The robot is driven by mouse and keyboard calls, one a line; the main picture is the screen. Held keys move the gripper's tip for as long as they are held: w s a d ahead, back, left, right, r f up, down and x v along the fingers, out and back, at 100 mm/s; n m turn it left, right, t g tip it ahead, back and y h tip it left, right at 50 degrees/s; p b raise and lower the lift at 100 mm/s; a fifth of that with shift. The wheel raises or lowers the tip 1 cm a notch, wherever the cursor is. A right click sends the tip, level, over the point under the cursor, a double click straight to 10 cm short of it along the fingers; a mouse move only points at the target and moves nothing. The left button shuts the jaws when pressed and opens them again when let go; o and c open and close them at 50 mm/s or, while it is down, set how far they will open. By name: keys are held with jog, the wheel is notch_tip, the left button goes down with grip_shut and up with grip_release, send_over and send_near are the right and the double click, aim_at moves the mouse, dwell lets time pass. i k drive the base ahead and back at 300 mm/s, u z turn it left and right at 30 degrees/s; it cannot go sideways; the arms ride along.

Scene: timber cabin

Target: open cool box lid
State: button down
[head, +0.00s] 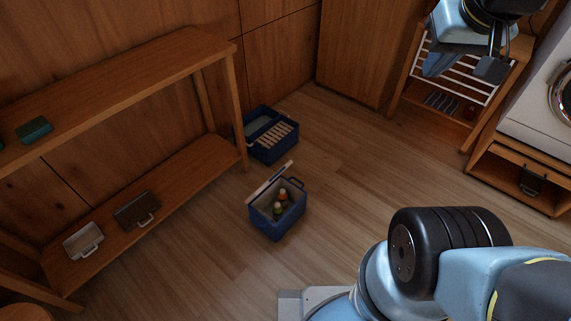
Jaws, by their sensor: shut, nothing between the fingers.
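The blue cool box (279,219) stands on the wooden floor near the middle of the head view. Its white lid (270,179) is raised and tilted back along the far left edge, leaving the inside exposed. Bottles (279,207) with coloured tops stand inside the box. A handle shows at its right end. My gripper (492,62) is at the upper right of the view, well away from the cool box and apart from it. It is shut and holds nothing.
A blue crate (272,142) stands on the floor behind the cool box. A wooden shelf unit (150,170) runs along the left wall. A slatted rack (455,75) and a white appliance (540,105) stand at right. The floor right of the cool box is clear.

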aim_at(270, 181)
jog(key=u, duration=0.1)
jog(key=k, duration=0.95)
jog(key=u, duration=0.45)
jog(key=i, duration=1)
jog(key=z, duration=0.05)
